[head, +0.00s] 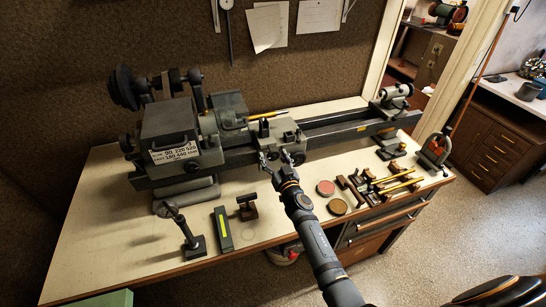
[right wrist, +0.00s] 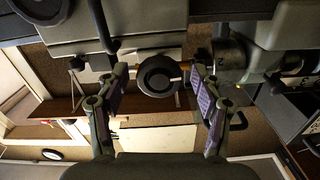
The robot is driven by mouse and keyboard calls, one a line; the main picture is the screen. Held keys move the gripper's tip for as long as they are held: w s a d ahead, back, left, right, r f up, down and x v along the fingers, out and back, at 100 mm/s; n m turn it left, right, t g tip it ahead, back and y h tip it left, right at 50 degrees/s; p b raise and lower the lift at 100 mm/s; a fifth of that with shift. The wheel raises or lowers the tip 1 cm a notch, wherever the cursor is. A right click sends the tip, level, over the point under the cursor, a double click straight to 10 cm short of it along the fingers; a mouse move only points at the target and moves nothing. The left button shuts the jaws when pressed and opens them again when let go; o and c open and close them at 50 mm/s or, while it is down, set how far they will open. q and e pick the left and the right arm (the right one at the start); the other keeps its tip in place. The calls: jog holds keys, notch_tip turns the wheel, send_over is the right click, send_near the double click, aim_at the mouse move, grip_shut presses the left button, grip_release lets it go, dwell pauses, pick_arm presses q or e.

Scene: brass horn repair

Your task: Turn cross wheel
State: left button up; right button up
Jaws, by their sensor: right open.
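The lathe (head: 228,152) stands along the back of the bench, with its carriage (head: 278,133) near the middle of the bed. In the head view the wheel is mostly hidden by the gripper. My left gripper does not show.
Round tins (head: 326,188) and several brass-coloured tools (head: 395,184) lie to the right. The front left bench surface is partly clear.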

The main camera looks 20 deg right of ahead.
jog(key=shift+w, duration=0.55)
jog(key=shift+c, duration=0.3)
jog(key=c, duration=1.1)
jog(key=shift+n, duration=0.4)
